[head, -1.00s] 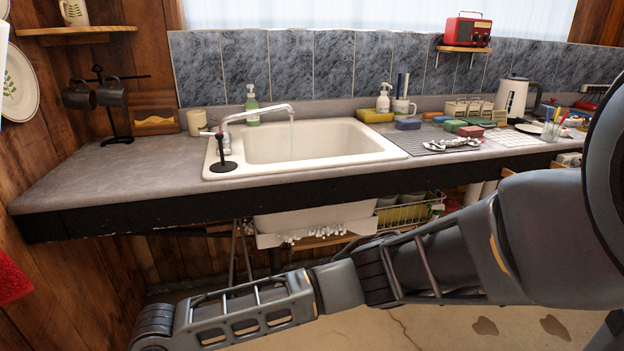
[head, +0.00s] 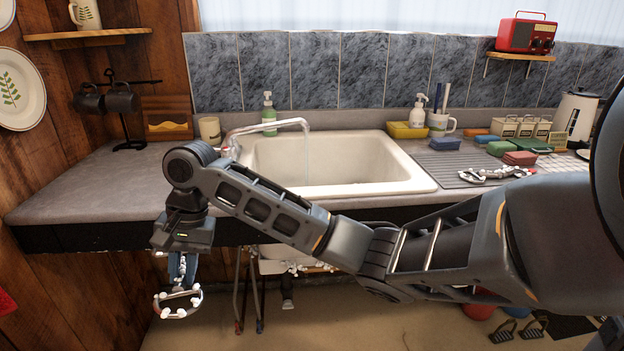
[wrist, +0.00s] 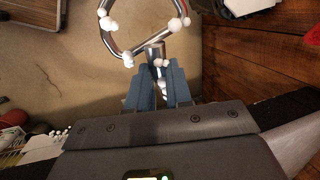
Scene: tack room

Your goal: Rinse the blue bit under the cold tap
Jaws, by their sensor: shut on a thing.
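My gripper (head: 182,280) hangs fingers down in front of the counter's left part, below its edge and outside the sink. Its blue fingers (wrist: 158,82) are shut on a metal bit with a large ring (wrist: 160,34), spotted with white foam. The bit also shows below my gripper in the head view (head: 178,314). I cannot make out blue on the bit itself; its gripped part is mostly hidden. The chrome tap (head: 268,126) stands at the sink's left rear, and a thin stream of water (head: 307,158) falls from its spout.
The white sink (head: 405,178) is open and looks empty. Another metal bit (head: 493,174) lies on the drainer to its right, near coloured sponges (head: 520,158). A mug stand (head: 125,110) and soap bottle (head: 268,115) stand behind. The counter's front edge (head: 90,235) is beside my gripper.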

